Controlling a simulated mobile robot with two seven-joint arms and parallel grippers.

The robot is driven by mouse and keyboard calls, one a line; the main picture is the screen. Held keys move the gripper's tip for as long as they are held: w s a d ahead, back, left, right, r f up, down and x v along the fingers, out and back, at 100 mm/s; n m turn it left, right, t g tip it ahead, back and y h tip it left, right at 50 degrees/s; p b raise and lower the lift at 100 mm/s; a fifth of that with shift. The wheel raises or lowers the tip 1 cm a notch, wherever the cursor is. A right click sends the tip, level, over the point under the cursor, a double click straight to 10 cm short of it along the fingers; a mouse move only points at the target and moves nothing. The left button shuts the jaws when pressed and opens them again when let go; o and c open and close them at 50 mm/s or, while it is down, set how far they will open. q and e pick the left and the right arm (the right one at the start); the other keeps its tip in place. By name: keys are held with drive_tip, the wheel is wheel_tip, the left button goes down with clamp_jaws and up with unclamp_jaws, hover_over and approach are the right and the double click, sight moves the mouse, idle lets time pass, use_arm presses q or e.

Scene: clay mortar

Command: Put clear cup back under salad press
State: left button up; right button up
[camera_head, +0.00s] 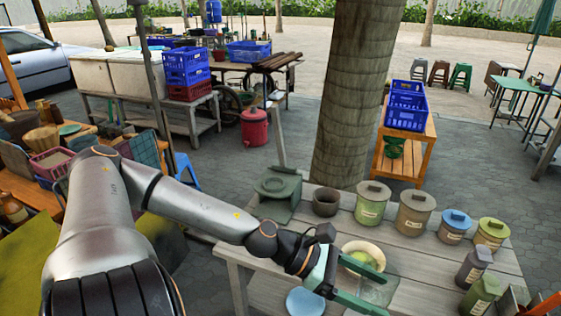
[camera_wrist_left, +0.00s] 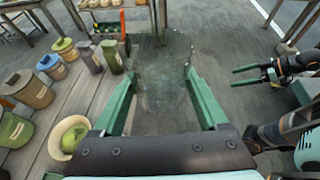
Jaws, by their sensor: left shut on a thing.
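My left gripper (camera_head: 362,294) is shut on the clear cup (camera_head: 378,291) at the front edge of the grey wooden table (camera_head: 330,240). In the left wrist view the see-through cup (camera_wrist_left: 165,85) lies between the two green fingers of that gripper (camera_wrist_left: 160,82). Its outline is faint.
A pale bowl with green contents (camera_head: 364,256) sits close beside my left gripper. A dark pot (camera_head: 326,202) stands right of the press. Lidded jars, green (camera_head: 371,206), brown (camera_head: 414,212) and blue (camera_head: 455,226), line the back. A blue round thing (camera_head: 305,302) lies low in front.

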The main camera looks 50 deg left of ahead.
sight(391, 303)
use_arm(q)
drive_tip(key=shift+s+d+r+m+g, duration=0.3)
drive_tip(key=shift+d+r, duration=0.1)
drive_tip(key=shift+r, duration=0.2)
drive_tip(key=shift+s+d+r+h, duration=0.1)
drive_tip(key=shift+d+r+h, duration=0.3)
drive_tip(key=shift+d, duration=0.05)
drive_tip(key=s+d+r+m+g, duration=0.1)
drive_tip(key=d+r+m+g+h, duration=0.1)
drive_tip(key=d, duration=0.1)
drive_tip(key=shift+s+r, duration=0.2)
drive_tip(key=shift+s, duration=0.15)
drive_tip(key=shift+a, duration=0.15)
